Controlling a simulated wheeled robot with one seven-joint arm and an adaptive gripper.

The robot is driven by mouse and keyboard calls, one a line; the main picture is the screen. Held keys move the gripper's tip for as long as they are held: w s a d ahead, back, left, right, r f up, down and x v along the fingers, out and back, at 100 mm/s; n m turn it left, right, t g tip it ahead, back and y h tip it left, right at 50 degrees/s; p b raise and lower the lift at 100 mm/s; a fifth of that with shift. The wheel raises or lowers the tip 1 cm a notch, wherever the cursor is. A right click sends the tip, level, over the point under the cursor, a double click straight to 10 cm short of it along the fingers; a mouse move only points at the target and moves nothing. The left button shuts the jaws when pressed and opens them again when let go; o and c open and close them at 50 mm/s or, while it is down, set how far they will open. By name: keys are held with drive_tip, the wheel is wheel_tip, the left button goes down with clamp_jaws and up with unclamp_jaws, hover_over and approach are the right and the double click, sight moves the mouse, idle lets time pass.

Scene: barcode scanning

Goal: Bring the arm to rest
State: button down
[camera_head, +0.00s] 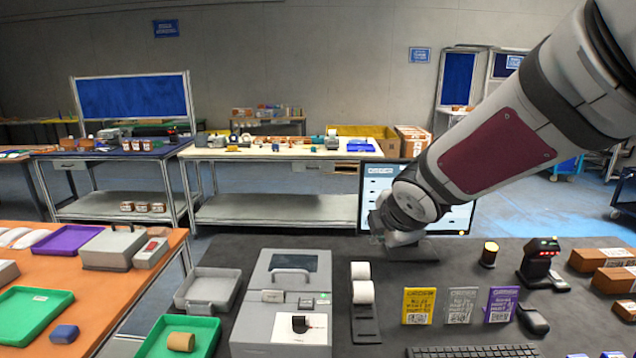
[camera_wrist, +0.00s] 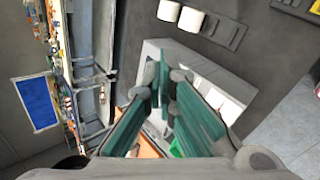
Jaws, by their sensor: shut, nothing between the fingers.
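My arm reaches in from the upper right in the head view, its maroon-panelled link crossing in front of the monitor (camera_head: 462,218). The wrist hangs over the back of the dark table (camera_head: 400,270). My gripper (camera_wrist: 162,78) shows in the wrist view with its green-lined fingers together at the tips, shut and empty. In the head view the fingers are mostly hidden behind the wrist. In the wrist view the grey label printer (camera_wrist: 205,85) lies beyond the fingertips, apart from them.
On the table stand the printer (camera_head: 285,308), paper rolls (camera_head: 362,283), coloured code cards (camera_head: 460,305), a scanner on a stand (camera_head: 541,262), a keyboard (camera_head: 475,351) and brown boxes (camera_head: 600,260). A grey tray (camera_head: 208,288) and a green tray (camera_head: 200,335) sit at left.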

drive_tip(key=s+d+r+m+g+h, duration=0.1)
drive_tip(key=s+d+r+m, duration=0.25)
drive_tip(key=s+m, duration=0.3)
drive_tip(key=s+d+r+m+g+h, duration=0.1)
drive_tip(key=s+d+r+m, duration=0.1)
drive_tip(key=s+d+m, duration=0.45)
drive_tip(key=s+a+f+m+g+y, duration=0.1)
drive_tip(key=s+a+m, duration=0.2)
drive_tip(key=s+m, duration=0.4)
drive_tip(key=s, duration=0.8)
drive_tip(key=shift+s+a+m+y, duration=0.2)
drive_tip(key=shift+s+m+y, duration=0.1)
drive_tip(key=shift+s, duration=0.1)
drive_tip(key=shift+f, duration=0.1)
